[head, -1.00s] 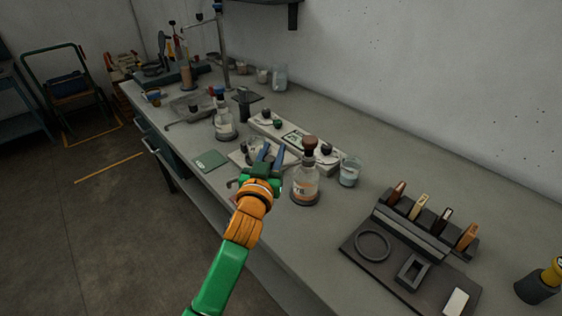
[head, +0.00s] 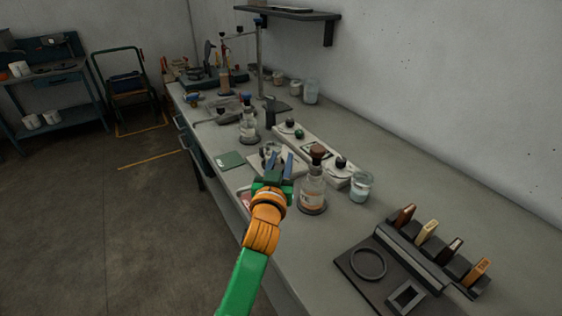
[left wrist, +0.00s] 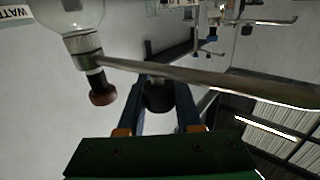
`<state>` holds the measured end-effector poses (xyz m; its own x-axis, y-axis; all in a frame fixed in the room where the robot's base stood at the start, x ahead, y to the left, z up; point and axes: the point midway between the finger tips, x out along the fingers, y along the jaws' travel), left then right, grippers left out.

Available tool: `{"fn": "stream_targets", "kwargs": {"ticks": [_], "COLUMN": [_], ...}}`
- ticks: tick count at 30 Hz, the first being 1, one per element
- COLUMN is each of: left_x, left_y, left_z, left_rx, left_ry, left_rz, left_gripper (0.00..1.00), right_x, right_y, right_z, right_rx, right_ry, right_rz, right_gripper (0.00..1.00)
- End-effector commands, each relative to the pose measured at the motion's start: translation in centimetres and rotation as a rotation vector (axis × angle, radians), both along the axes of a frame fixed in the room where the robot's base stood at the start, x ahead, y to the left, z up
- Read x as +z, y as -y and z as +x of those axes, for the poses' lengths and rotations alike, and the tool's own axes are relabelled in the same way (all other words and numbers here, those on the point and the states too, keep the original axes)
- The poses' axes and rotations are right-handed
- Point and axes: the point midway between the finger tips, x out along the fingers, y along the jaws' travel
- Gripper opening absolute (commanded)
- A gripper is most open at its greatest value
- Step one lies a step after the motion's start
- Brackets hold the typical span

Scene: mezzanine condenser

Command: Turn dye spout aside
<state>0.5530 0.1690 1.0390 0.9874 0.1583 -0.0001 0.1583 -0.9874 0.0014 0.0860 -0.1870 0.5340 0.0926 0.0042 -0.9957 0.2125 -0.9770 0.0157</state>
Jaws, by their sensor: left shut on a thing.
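The glass flask (head: 313,196) with a brown stopper and orange contents stands on the bench, just right of my left gripper (head: 279,163). In the left wrist view its metal collar (left wrist: 82,42) and stopper (left wrist: 102,96) show upside down at the upper left. A long metal spout tube (left wrist: 210,80) runs from near the collar across to the right. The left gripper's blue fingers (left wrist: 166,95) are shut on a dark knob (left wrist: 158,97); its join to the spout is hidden. My right gripper is not in view.
A glass beaker (head: 360,187) stands right of the flask. A slotted rack with several coloured pieces (head: 430,250) lies nearer. Behind are a second flask (head: 249,128), a white instrument (head: 300,142) and a stand (head: 259,65). A green pad (head: 230,161) lies left of the gripper.

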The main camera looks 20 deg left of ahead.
Motion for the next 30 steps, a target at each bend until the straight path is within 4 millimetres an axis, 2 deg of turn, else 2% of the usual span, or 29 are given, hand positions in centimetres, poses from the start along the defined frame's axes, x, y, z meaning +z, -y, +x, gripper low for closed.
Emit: {"fn": "stream_targets", "kwargs": {"ticks": [1, 2, 3, 5, 15, 24, 30], "left_x": [0.2, 0.2, 0.2, 0.2, 0.0, -0.1, 0.0], "left_y": [0.0, 0.0, 0.0, 0.0, 0.1, 0.9, 1.2], "left_z": [0.0, 0.0, 0.0, 0.0, -0.3, -5.2, -6.9], "left_rx": [-0.001, -0.001, -0.001, -0.001, 0.000, -0.002, -0.001], "left_ry": [0.006, 0.006, 0.006, 0.005, 0.001, 0.002, 0.002], "left_rz": [0.001, 0.001, 0.001, 0.001, 0.000, -0.003, 0.000], "left_gripper": [0.00, 0.39, 0.50, 0.64, 0.64, 0.64, 0.64], "right_x": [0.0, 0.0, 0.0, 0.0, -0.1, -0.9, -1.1], "right_y": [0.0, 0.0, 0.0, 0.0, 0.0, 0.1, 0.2], "right_z": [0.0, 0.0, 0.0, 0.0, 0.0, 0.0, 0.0], "right_rx": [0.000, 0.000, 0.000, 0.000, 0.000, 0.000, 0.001], "right_ry": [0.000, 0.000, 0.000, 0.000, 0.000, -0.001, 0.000], "right_rz": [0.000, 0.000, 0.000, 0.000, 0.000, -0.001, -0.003], "right_gripper": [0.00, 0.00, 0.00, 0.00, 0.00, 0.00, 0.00]}}
